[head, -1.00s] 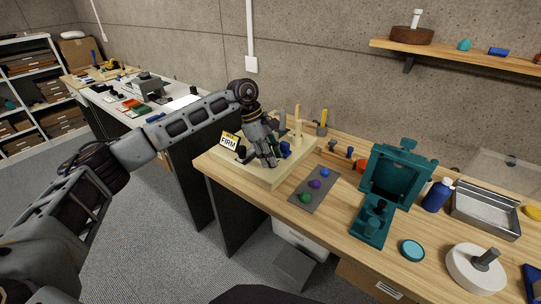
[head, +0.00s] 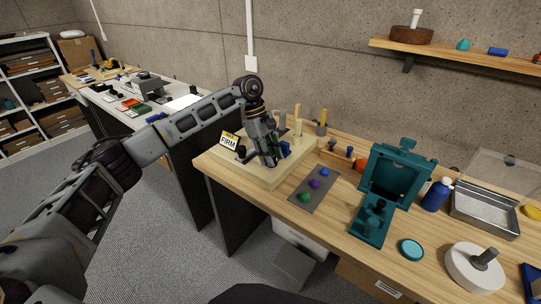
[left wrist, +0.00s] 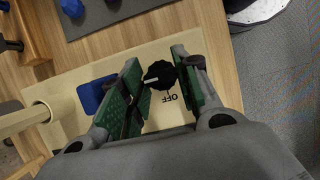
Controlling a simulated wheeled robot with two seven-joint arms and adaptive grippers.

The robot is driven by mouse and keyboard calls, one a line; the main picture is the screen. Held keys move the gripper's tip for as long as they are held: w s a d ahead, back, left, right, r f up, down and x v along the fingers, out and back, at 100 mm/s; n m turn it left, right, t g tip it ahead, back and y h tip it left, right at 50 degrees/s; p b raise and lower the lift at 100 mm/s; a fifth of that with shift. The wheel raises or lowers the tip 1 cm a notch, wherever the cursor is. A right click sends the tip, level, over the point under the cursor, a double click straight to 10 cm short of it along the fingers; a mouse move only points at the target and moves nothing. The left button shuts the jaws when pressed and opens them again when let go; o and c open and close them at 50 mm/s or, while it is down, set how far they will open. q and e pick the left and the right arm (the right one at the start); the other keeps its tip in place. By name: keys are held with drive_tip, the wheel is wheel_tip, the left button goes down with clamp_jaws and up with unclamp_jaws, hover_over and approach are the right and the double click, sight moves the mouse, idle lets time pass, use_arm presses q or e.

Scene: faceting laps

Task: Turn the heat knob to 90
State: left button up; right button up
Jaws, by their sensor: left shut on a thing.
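The heat knob (left wrist: 162,74) is a small black dial with a white pointer mark, on a pale board (left wrist: 58,80). In the left wrist view the mark points left, and the word OFF reads upside down just below the knob. My left gripper (left wrist: 160,80), with green pads, is shut on the knob, one finger on each side. In the head view my left gripper (head: 270,163) reaches down onto the pale board and hides the knob. No 90 marking can be made out. My right gripper is not in view.
A blue part (left wrist: 97,93) sits beside the left finger. A FIRM sign (head: 229,141) and upright posts (head: 298,121) stand on the board. A grey mat (head: 314,189) with coloured stones lies to the right, before a teal case (head: 397,176).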

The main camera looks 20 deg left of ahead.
use_arm(q)
drive_tip(key=shift+r, duration=0.1)
drive_tip(key=o, duration=1)
drive_tip(key=shift+v, duration=6)
